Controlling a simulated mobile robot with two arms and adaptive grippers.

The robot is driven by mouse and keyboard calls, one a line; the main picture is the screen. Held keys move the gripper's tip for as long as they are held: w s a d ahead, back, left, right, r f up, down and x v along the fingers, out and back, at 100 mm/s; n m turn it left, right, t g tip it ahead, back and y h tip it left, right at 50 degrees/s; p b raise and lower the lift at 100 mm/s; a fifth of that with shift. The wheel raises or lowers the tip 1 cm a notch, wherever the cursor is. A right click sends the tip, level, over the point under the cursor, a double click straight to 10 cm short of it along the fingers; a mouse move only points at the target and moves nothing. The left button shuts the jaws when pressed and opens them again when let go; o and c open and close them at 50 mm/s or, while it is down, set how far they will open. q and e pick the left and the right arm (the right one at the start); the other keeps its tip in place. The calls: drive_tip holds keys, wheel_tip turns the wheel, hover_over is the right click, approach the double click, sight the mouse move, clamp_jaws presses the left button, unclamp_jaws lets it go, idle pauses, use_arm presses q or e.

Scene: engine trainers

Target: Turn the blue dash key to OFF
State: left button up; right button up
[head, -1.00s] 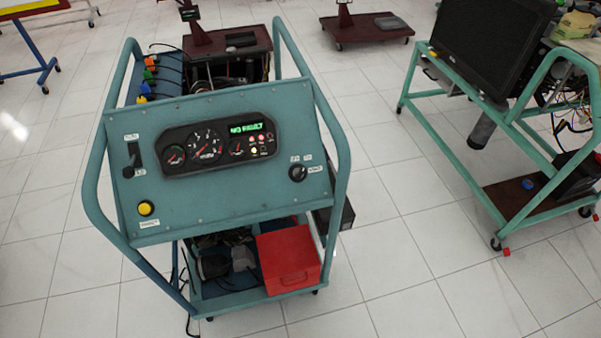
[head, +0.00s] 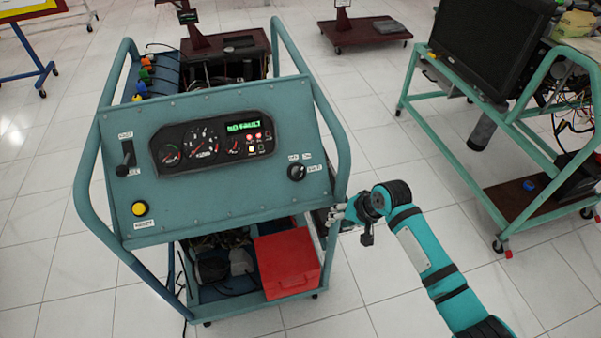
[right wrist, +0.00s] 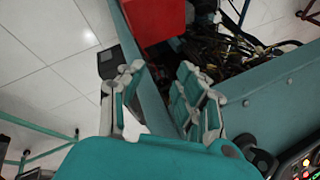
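The blue engine trainer's dash panel (head: 235,190) faces me in the head view. Its key (head: 297,172) is a small dark round switch at the panel's right, with small white labels around it; I cannot read its exact position. My right gripper (head: 336,215) is beside the panel's lower right edge, below and right of the key and apart from it. In the right wrist view the right gripper (right wrist: 163,100) has its fingers spread with nothing between them. A dark knob at that view's lower right may be the key. My left gripper is not in view.
The panel also has a gauge cluster with a lit green display (head: 243,126), a lever (head: 126,158) and a yellow button (head: 140,208). Blue tube rails (head: 338,140) frame the panel. A red box (head: 287,262) sits below. Another trainer with a monitor (head: 490,45) stands right.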

wheel_tip(320, 180, up, 10)
drive_tip(key=a, duration=0.3)
drive_tip(key=m+g, duration=0.1)
approach(301, 171)
drive_tip(key=shift+y, duration=0.4)
drive_tip(key=x, duration=1)
drive_tip(key=shift+d+f+p, duration=0.2)
drive_tip(key=shift+d+p, duration=0.05)
drive_tip(key=shift+p, duration=0.1)
drive_tip(key=shift+c, duration=0.3)
clamp_jaws()
